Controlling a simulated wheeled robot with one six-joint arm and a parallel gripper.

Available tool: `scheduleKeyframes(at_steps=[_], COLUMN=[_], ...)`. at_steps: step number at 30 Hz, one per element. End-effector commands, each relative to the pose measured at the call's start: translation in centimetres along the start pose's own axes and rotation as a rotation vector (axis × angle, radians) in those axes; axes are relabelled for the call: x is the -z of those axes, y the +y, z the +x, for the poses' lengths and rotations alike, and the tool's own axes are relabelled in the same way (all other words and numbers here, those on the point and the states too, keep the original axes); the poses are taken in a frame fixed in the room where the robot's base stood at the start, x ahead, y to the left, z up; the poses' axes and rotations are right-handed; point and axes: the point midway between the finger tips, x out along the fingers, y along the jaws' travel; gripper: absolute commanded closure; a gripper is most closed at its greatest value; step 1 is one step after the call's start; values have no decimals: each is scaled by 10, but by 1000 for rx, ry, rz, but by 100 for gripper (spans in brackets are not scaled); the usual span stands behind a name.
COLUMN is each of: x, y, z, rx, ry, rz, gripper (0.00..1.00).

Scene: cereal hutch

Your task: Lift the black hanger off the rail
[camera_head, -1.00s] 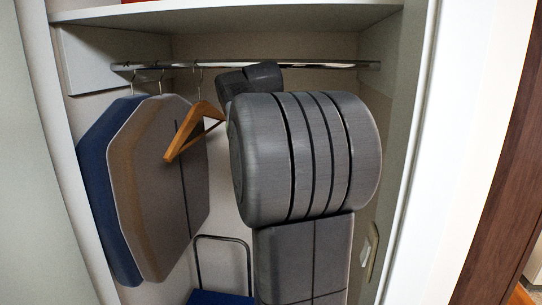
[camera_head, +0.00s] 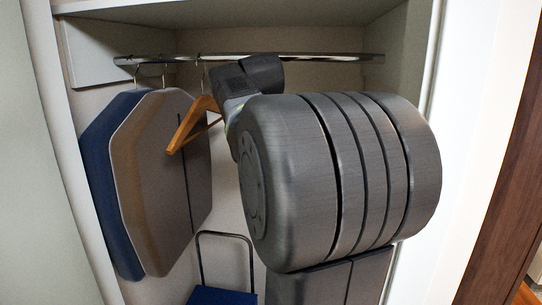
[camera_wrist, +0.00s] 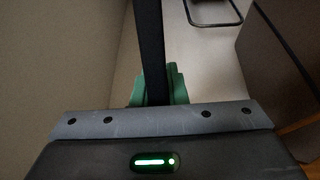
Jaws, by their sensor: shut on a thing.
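My gripper (camera_wrist: 158,82), with green fingertips, is shut on a long dark bar of the black hanger (camera_wrist: 150,40) in the wrist view. The bar runs straight up the picture from between the fingertips. The hanger's hook does not show there. In the head view my arm hides the gripper and the black hanger. The chrome rail (camera_head: 320,57) crosses the top of the closet, and part of it is behind my wrist. I cannot tell whether the black hanger touches the rail.
A wooden hanger (camera_head: 190,125) hangs on the rail just left of my wrist. A tan garment (camera_head: 150,180) and a blue garment (camera_head: 100,170) hang further left. A shelf (camera_head: 230,14) lies above the rail. A blue item with a metal loop (camera_head: 222,296) stands below.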

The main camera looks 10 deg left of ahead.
Motion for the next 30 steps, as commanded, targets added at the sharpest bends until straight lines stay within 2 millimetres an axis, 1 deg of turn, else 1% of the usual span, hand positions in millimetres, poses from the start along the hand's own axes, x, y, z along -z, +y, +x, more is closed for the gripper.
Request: scheduleKeyframes(at_steps=[30], x=[-47], y=[0], z=[-20], rx=[1], ry=[1], rz=[-1], gripper=[100])
